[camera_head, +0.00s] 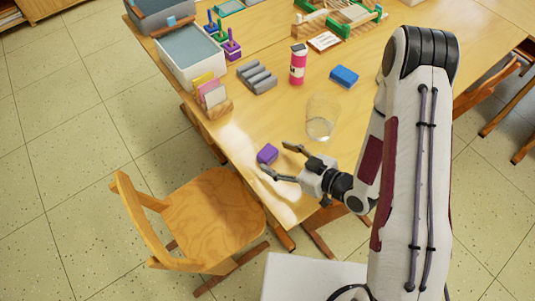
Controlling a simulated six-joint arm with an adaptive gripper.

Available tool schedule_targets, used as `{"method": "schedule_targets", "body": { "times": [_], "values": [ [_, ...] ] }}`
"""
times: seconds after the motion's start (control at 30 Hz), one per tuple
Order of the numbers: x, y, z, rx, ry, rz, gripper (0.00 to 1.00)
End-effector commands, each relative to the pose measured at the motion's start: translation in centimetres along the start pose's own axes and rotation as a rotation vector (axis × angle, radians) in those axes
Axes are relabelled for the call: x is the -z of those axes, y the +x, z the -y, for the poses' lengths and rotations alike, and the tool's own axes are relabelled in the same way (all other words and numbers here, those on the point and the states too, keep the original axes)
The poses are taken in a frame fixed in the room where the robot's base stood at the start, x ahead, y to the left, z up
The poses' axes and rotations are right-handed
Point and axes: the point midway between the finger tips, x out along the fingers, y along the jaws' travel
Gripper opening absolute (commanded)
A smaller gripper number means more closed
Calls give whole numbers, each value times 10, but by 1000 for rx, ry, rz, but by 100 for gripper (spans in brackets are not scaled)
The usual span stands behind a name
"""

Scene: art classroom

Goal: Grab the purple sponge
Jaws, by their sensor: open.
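The purple sponge (267,153) is a small block lying on the wooden table near its left front edge. My gripper (279,159) is open, with its two fingers spread toward the sponge. In this view one fingertip is just below the sponge and the other to its right.
A clear glass (321,118) stands close behind my gripper. Farther back are a blue sponge (344,76), a pink bottle (298,64), a grey ridged block (257,77) and a card holder (212,97). A wooden chair (213,213) stands by the table's left front edge.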

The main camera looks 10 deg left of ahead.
Motion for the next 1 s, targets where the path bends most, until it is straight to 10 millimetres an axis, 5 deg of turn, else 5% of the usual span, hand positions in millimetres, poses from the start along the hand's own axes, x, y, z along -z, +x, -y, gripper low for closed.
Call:
{"method": "schedule_targets", "body": {
  "times": [0.4,0.93,1.0],
  "values": [
    [0,30,1,1,-1,0,61],
    [0,30,1,0,0,0,61],
    [0,30,1,0,0,0,46]
  ]
}}
